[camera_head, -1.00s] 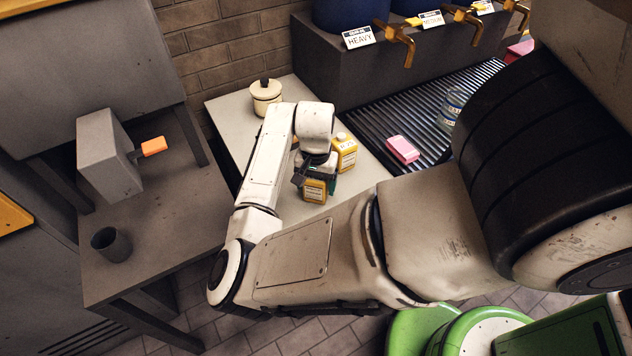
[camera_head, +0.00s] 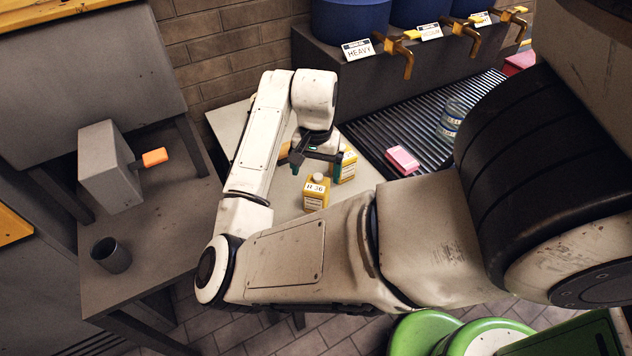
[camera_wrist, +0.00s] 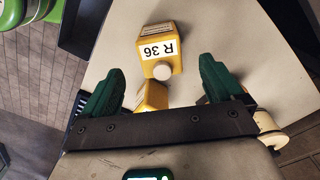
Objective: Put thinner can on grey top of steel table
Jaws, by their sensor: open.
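Two yellow cans with white caps stand upright on the light grey tabletop (camera_head: 286,200). The nearer can (camera_head: 316,194) has a label reading R 36; it also shows in the wrist view (camera_wrist: 158,45), beyond my fingertips. The other can (camera_head: 347,165) stands just behind it, partly hidden by my gripper; in the wrist view it (camera_wrist: 153,95) is between the fingers, partly covered by the gripper's bar. I cannot read which one is thinner. My gripper (camera_head: 317,168) is open and empty above the cans, its green fingers spread apart, also in the wrist view (camera_wrist: 160,85).
A dark grey table at left holds a dark cup (camera_head: 111,255) and a grey box with an orange handle (camera_head: 154,157). A ribbed drain surface (camera_head: 425,125) at right holds a pink block (camera_head: 402,160) and a clear bottle (camera_head: 451,118). Blue drums with brass taps stand behind.

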